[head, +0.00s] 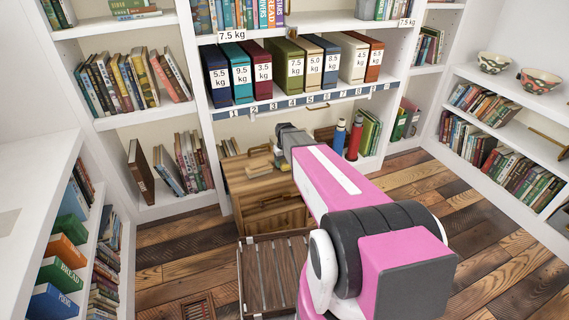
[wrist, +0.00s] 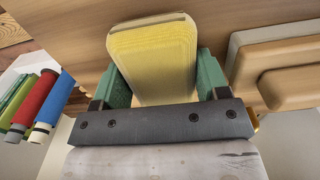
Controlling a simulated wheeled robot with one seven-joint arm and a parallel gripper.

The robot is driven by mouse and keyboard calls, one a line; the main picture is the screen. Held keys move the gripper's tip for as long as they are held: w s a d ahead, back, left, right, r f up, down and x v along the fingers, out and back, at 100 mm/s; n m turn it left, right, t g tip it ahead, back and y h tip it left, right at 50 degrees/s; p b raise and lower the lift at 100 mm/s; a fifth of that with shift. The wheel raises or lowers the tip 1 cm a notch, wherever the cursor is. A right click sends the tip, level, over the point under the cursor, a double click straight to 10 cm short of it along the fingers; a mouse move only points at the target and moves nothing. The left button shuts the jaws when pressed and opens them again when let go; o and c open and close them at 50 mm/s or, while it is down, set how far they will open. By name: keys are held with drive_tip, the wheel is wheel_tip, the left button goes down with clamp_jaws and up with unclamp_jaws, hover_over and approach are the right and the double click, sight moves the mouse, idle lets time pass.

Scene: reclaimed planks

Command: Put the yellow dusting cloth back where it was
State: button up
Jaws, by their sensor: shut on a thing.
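The yellow dusting cloth (wrist: 152,55) looks like a thick folded pad with a pale edge in the wrist view. My gripper (wrist: 164,82) has its green fingers on both sides of the cloth and is shut on it. A brown wooden surface fills the background behind the cloth; whether the cloth touches it I cannot tell. In the head view my gripper is at the low wooden cabinet (head: 253,185), in front of the bookcase, and the arm hides most of that area.
Red (head: 354,138) and blue (head: 338,137) bottles stand beside the arm. Weight-labelled binders (head: 296,68) fill the shelf above. A slatted wooden piece (head: 270,275) stands in front of the cabinet.

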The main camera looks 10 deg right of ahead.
drive_tip(key=shift+f, duration=0.3)
drive_tip(key=o, duration=1.2)
wheel_tip(320, 180, up, 12)
drive_tip(key=s+f+m, duration=0.1)
drive_tip(key=s+m, duration=0.1)
drive_tip(key=s, duration=2)
drive_tip(key=shift+s+f, duration=0.15)
